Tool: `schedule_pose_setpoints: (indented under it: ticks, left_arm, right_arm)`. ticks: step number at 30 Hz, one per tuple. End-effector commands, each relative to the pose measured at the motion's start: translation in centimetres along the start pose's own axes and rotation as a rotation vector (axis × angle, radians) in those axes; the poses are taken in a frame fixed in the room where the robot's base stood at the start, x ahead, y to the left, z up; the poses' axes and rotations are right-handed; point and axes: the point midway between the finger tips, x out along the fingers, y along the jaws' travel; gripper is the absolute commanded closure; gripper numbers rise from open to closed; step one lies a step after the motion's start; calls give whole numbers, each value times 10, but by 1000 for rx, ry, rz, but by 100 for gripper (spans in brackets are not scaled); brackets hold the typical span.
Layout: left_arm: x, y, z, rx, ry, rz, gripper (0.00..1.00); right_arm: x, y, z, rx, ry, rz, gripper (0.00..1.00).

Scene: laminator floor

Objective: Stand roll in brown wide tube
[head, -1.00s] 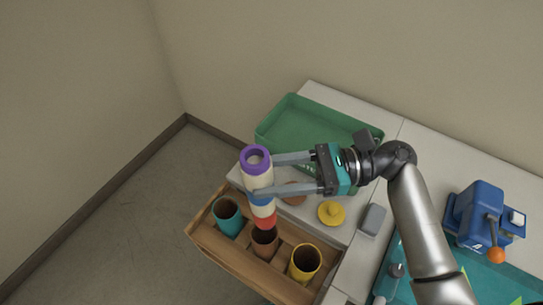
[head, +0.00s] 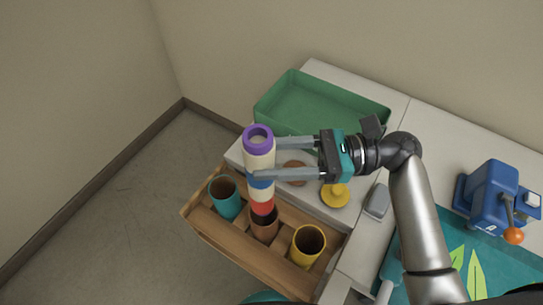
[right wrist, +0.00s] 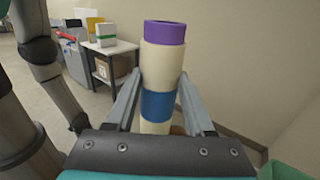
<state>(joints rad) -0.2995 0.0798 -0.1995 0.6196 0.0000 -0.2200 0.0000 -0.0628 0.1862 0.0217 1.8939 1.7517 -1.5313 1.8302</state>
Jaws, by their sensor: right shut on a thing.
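The roll (head: 260,162) is cream with a purple top end, a blue band and a red lower end. It is upright, and it also shows in the right wrist view (right wrist: 158,78). My right gripper (head: 266,160) is shut on it around the middle. The brown wide tube (head: 264,225) stands in the open wooden drawer, between a teal tube (head: 228,205) and a yellow tube (head: 305,247). The roll's red end overlaps the brown tube's mouth in the head view; I cannot tell whether it is inside the rim. My left gripper is not in view.
The wooden drawer (head: 212,232) juts out from the white counter. On the counter are a green tray (head: 345,118), a brown lid (head: 295,166), a yellow knobbed lid (head: 335,195), a grey block (head: 377,201) and a blue machine (head: 488,197) with an orange-knobbed lever.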

Motion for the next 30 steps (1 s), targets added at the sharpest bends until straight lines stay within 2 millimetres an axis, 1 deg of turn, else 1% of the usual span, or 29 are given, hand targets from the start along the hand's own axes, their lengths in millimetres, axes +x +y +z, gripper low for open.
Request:
schedule_pose_setpoints:
  ticks: [1, 8, 14, 30]
  left_arm:
    - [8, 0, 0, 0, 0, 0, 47]
    - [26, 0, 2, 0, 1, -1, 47]
    - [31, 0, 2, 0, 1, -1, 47]
    - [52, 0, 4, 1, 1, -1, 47]
  right_arm:
    - [0, 0, -6, -2, -1, 0, 100]
    - [0, 0, -19, -2, -1, 1, 100]
    - [0, 0, -34, 1, 0, 1, 100]
    - [0, 0, -78, 1, 0, 1, 100]
